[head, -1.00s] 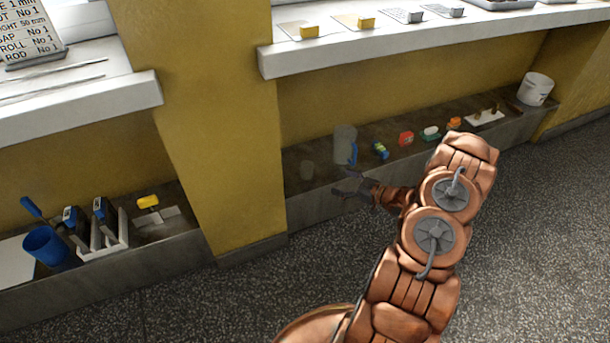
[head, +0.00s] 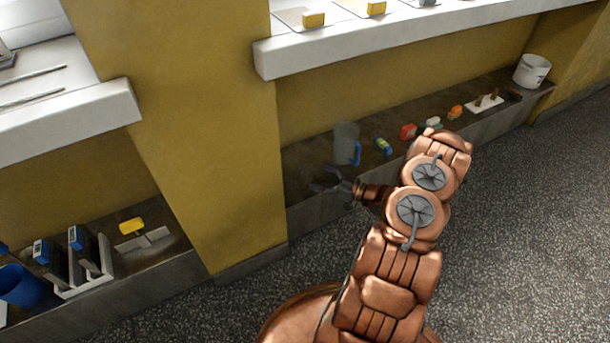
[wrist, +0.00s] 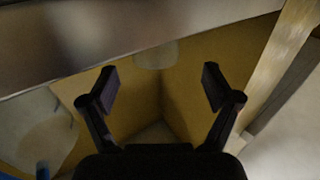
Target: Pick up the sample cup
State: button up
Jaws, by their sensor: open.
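The sample cup (wrist: 155,54), small, pale and translucent, shows in the wrist view at top centre, beyond my fingertips and between their lines. I cannot make it out clearly in the head view now. My gripper (head: 323,179) is open and empty over the left part of the low grey ledge (head: 310,211), in front of the translucent jug. In the wrist view its two fingers (wrist: 160,86) are spread wide, with nothing between them and the cup apart from them.
A translucent jug (head: 345,140) with a blue handle stands close by my gripper; it also shows in the wrist view (wrist: 42,135). Several small coloured items stand to its right. A white shelf (head: 400,48) overhangs the ledge. A yellow pillar (head: 190,110) stands on the left.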

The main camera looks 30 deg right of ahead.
aim_at(307, 171)
jog(key=x, duration=0.1)
jog(key=b+x, duration=0.1)
jog(key=x, duration=0.1)
jog(key=b+x, duration=0.1)
jog(key=x, duration=0.1)
jog(key=shift+d+f, duration=0.25)
jog(key=shift+w+a+r, duration=0.1)
jog(key=shift+w+a, duration=0.1)
jog(key=shift+w, duration=0.2)
jog(key=c, duration=1.1)
jog(key=shift+s+r, duration=0.1)
